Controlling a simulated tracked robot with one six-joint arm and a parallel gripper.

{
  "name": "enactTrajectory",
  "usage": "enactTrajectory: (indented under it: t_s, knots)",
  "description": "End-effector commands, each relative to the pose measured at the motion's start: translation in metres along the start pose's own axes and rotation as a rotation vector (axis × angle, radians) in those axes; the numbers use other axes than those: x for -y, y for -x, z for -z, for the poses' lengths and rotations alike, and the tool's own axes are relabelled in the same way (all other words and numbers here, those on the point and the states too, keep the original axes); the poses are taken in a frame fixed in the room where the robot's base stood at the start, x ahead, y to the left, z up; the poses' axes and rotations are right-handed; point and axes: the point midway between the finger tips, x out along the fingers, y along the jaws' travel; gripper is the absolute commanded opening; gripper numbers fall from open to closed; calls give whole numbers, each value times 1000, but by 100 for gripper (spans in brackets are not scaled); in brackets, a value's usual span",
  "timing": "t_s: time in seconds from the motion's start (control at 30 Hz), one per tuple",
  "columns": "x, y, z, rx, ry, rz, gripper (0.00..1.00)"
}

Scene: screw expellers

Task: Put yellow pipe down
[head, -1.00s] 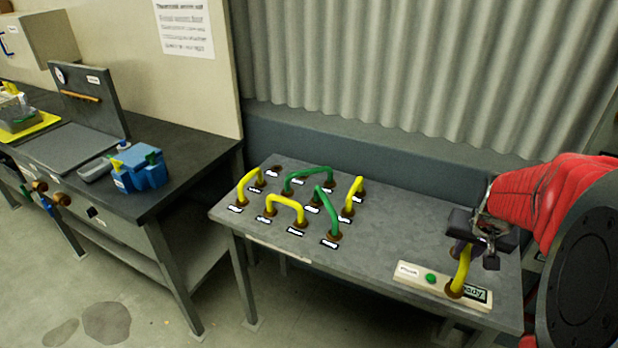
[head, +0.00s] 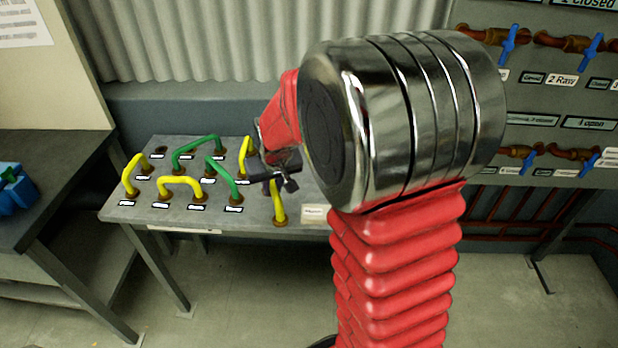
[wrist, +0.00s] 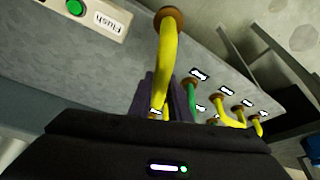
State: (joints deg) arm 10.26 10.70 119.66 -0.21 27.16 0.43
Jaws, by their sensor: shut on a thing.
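My gripper (head: 272,182) is shut on a yellow pipe (head: 279,204) over the grey table (head: 320,236), right of the other pipes. The held pipe also shows in the wrist view (wrist: 169,58), with a brown flanged end (wrist: 169,17) pointing away from the purple fingers. Its other end is mostly hidden by my gripper. I cannot tell whether the lower flange touches the table. Other yellow pipes (head: 180,183) and green pipes (head: 197,143) stand in brown sockets on the left part of the table.
A brown socket (head: 160,151) at the back left looks empty. The panel marked Flush (head: 314,214) lies right of the held pipe, partly hidden by my arm; its green button (wrist: 75,7) shows in the wrist view. A dark bench (head: 50,170) stands left; a valve board (head: 560,90) stands right.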

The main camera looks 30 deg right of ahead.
Motion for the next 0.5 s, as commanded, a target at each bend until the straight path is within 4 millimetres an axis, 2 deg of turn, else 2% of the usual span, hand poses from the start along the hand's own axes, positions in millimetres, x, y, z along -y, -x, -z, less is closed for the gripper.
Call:
enactTrajectory:
  t_s: [0.03,0.2,0.33,0.5]
  knots:
    - [22,-6,0,1,36,15,0]
    - [74,-17,-6,0,125,52,0]
    - [96,-22,-11,0,162,67,0]
    - [102,-23,-12,-1,172,71,0]
